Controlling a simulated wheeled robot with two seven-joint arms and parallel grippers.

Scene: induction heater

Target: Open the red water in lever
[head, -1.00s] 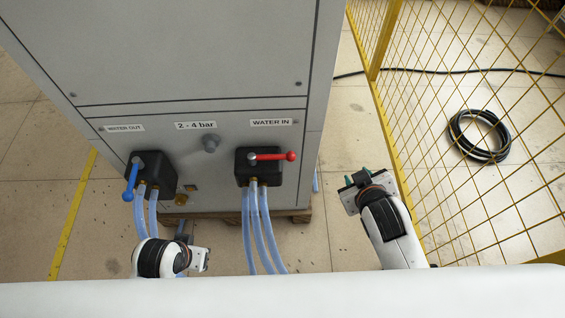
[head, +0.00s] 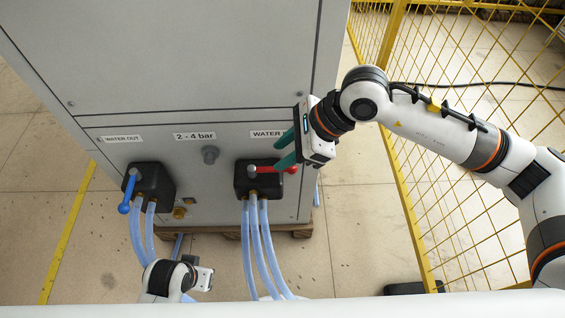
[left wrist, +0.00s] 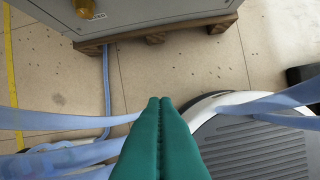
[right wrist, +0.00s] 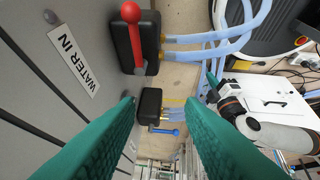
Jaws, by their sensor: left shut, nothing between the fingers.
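The red WATER IN lever (head: 292,170) points right from its pivot on a black valve box (head: 246,185) on the grey cabinet. My right gripper (head: 283,150) is open in front of the cabinet, its green fingers just above the lever and partly overlapping it in the head view. I cannot tell if they touch. In the right wrist view the lever (right wrist: 131,28) is at the top, beyond the two spread fingers (right wrist: 160,102), with nothing between them. My left gripper (head: 205,279) is low at the left; its green fingers (left wrist: 160,102) are shut together, empty.
A blue lever (head: 128,195) hangs down from the WATER OUT valve box (head: 158,178). Clear blue hoses (head: 262,240) run down from both valves. A yellow mesh fence (head: 390,170) stands at the right. The floor between cabinet and fence is bare.

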